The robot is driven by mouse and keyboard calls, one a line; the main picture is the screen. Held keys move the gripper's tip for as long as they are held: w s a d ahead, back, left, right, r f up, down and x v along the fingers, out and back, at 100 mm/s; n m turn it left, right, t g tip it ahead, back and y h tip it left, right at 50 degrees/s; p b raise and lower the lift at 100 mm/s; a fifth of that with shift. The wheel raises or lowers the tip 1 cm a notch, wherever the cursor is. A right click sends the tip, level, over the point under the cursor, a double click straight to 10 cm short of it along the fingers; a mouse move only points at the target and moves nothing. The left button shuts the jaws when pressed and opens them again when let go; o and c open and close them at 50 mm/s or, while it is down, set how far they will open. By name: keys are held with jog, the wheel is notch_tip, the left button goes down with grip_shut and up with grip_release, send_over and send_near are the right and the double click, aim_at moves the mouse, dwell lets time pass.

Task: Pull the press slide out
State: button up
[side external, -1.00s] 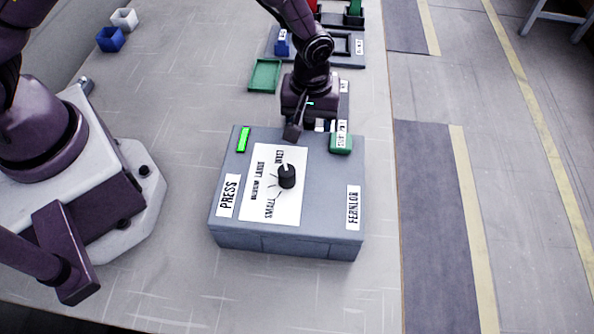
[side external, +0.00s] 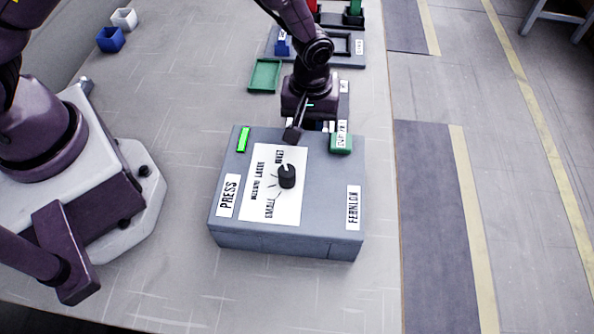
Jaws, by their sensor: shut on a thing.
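The grey press (side external: 330,215) sits on the table in the middle of the side external view. It has a black knob (side external: 287,176) on a white dial panel, a lit green light (side external: 243,139) and a green block (side external: 341,145) with a white label at its far right edge. My gripper (side external: 303,129) points down at the far edge of the press, left of the green block. It is shut on the press slide, which is mostly hidden behind the gripper and the press.
A green tray (side external: 265,76) lies on the table behind the press. A grey rack with coloured parts stands at the back.

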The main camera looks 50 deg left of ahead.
jog(key=shift+w+a, duration=5.7)
jog(key=shift+w, duration=0.1)
jog(key=shift+a, duration=0.1)
jog(key=o, duration=1)
jog(key=shift+r, duration=0.1)
notch_tip(320, 180, up, 7)
jog(key=shift+s, duration=0.1)
